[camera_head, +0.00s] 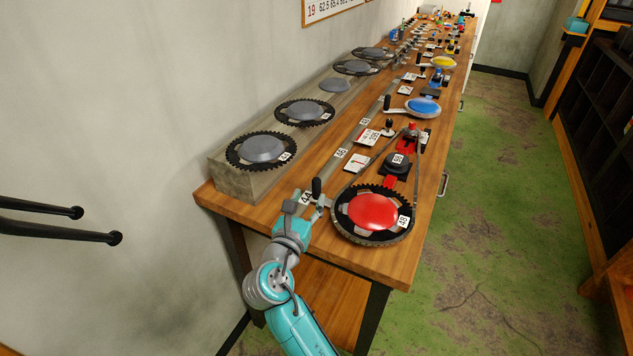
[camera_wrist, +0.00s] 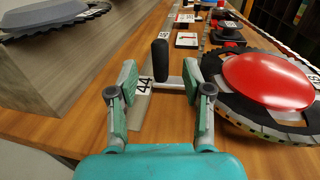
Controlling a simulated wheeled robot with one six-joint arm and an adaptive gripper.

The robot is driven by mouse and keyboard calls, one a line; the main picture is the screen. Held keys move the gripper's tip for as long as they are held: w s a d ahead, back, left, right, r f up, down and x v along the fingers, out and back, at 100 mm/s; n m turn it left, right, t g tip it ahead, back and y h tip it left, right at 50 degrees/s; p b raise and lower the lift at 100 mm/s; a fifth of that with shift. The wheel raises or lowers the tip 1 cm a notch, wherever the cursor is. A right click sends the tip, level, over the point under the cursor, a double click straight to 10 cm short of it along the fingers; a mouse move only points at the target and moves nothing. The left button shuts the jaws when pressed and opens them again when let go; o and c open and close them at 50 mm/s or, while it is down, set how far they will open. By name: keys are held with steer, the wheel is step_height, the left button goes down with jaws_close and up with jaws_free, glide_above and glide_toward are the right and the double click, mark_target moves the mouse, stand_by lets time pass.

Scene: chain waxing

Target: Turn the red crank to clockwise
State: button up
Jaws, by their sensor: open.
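The red crank is a chainring with a red domed centre (camera_head: 372,212), lying flat at the near end of the bench; the red dome also shows at the right of the wrist view (camera_wrist: 268,82). Its crank arm reaches left to an upright black handle (camera_head: 316,187). In the wrist view the handle (camera_wrist: 160,61) stands just beyond and between the fingers. My gripper (camera_head: 306,202) is open at the handle, and its fingers (camera_wrist: 159,88) are apart on either side of the crank arm's end. I cannot tell whether either finger touches it.
A chain (camera_head: 416,170) loops from the red chainring around a small black sprocket (camera_head: 397,160). A wooden block (camera_head: 226,178) with several black chainrings lies to the left. Blue (camera_head: 422,106) and yellow (camera_head: 443,62) cranks stand farther back. The green floor (camera_head: 480,200) to the right is clear.

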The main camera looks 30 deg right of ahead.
mark_target(315, 185)
steer(key=x, duration=0.7)
steer(key=shift+w+d, duration=0.1)
jaws_close()
